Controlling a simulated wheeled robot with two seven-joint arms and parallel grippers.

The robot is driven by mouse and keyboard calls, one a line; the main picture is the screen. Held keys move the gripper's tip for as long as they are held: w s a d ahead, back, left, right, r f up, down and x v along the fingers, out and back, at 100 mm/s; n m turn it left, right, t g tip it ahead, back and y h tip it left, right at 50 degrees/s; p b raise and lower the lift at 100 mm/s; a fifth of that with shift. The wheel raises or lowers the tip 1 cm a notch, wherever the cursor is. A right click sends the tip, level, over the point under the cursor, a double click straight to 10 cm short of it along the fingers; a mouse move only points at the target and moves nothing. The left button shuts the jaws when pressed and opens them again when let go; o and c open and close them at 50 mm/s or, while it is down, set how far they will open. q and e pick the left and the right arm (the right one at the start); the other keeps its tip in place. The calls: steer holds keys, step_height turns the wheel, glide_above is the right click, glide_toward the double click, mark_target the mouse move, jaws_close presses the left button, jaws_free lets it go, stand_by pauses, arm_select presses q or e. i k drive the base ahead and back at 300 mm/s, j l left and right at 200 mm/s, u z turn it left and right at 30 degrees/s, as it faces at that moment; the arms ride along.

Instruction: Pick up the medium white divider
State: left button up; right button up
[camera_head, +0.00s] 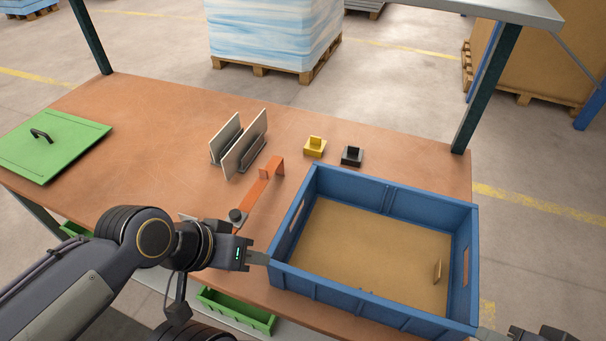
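Two pale upright panels stand side by side in dark holders on the brown table: a larger white divider (245,145) on the right and a smaller, greyer one (225,138) on the left. I cannot tell for certain which is the medium one. My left gripper (259,258) is beside the left wall of the blue crate (370,307), well in front of the panels and away from them. Its fingers look like one narrow piece, so their opening is unclear. My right gripper (487,333) shows only partly at the bottom right, near the crate's front right corner.
An orange bracket (262,187) lies between the panels and my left arm. A yellow block (315,146) and a black block (352,156) stand behind the crate. A green lid (54,146) lies at left. A small tan piece (437,271) is inside the crate. Posts carry an overhead shelf.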

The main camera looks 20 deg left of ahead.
mark_target(231, 162)
steer(key=k+j+u, duration=0.2)
steer(key=j, duration=0.55)
steer(key=j+u, duration=0.2)
steer(key=j, duration=0.55)
steer(key=i+j+u, duration=0.15)
steer(key=i+j, duration=0.3)
steer(key=j, duration=0.1)
